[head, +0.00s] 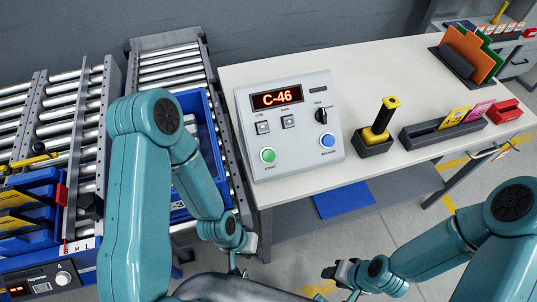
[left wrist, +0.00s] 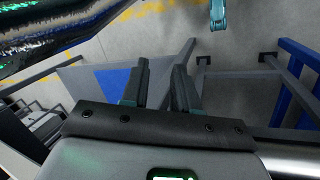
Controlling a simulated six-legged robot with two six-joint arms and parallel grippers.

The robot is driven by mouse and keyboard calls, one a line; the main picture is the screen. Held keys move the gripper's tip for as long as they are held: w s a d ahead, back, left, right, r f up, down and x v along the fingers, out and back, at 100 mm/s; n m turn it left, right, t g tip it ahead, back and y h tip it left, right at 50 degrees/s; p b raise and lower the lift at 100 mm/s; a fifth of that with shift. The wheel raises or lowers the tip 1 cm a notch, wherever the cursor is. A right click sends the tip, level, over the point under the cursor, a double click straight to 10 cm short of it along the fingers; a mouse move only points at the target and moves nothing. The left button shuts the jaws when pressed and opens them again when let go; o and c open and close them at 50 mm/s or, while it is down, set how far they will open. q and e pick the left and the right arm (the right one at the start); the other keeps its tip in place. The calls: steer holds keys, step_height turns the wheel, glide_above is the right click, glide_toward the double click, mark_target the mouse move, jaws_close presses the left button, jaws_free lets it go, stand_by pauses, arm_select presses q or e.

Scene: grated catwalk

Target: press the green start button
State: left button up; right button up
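The green start button (head: 268,155) is at the lower left of a light grey control box (head: 290,125) on the workbench, and it is unobstructed in the head view. My left gripper (head: 236,264) hangs below the bench's front edge, lower left of the button and apart from it. In the left wrist view its two dark fingers (left wrist: 161,68) stand apart with nothing between them; the button is not seen there. My right gripper (head: 338,276) is low in front of the bench, and its finger gap is too unclear to judge.
The box also has a blue button (head: 327,141), a black knob (head: 321,115) and a red "C-46" display (head: 277,97). A yellow-black handled tool (head: 382,120) stands right of it. Roller conveyors (head: 165,65) and a blue crate (head: 203,125) are left of the workbench (head: 240,75).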

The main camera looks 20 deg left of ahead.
arm_select(q)
jaws_close()
stand_by(1.5)
